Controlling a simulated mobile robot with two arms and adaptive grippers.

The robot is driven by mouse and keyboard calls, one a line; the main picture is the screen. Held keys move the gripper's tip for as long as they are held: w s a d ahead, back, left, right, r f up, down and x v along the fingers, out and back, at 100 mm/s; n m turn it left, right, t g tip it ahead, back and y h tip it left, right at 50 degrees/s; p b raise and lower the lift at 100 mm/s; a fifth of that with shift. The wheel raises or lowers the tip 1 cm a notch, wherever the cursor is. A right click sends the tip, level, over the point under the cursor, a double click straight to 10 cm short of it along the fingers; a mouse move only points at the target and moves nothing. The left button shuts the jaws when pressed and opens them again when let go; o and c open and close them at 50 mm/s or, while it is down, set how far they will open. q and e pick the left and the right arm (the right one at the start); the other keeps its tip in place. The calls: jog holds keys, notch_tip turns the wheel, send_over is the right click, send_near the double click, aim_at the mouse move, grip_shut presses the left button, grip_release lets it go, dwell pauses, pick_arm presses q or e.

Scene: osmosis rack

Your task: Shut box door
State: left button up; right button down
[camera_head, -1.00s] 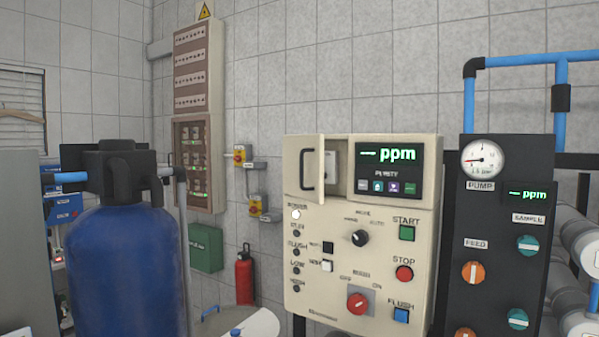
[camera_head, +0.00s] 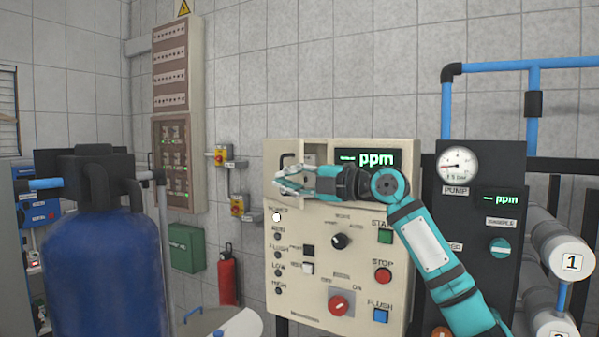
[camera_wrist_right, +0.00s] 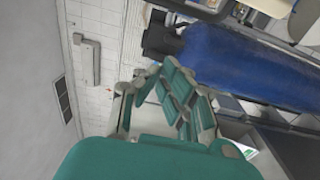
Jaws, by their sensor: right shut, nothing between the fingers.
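The beige control box (camera_head: 360,265) stands in the middle of the head view. Its small beige door (camera_head: 271,158), with a black loop handle (camera_head: 287,162), is at the upper left of the box and stands ajar. Part of the opening (camera_head: 312,158) shows to the right of the door. My right gripper (camera_head: 280,182) is shut and empty, in front of the lower part of the door. It hides the door's lower part, and I cannot tell whether it touches the door. In the right wrist view its fingers (camera_wrist_right: 188,98) show close together. My left gripper is not in view.
A ppm display (camera_head: 380,160) is right of the door, partly behind my right arm. Buttons and knobs such as the green start button (camera_head: 384,237) lie below. A blue tank (camera_head: 105,255) stands at left, a black gauge panel (camera_head: 465,215) at right.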

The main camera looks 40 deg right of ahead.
jog(key=w+p, duration=0.1)
jog(key=w+d+p, duration=0.1)
jog(key=w, duration=0.1)
jog(key=w+d+p, duration=0.1)
jog(key=w+p, duration=0.1)
jog(key=shift+w+a, duration=0.1)
jog(key=shift+a, duration=0.1)
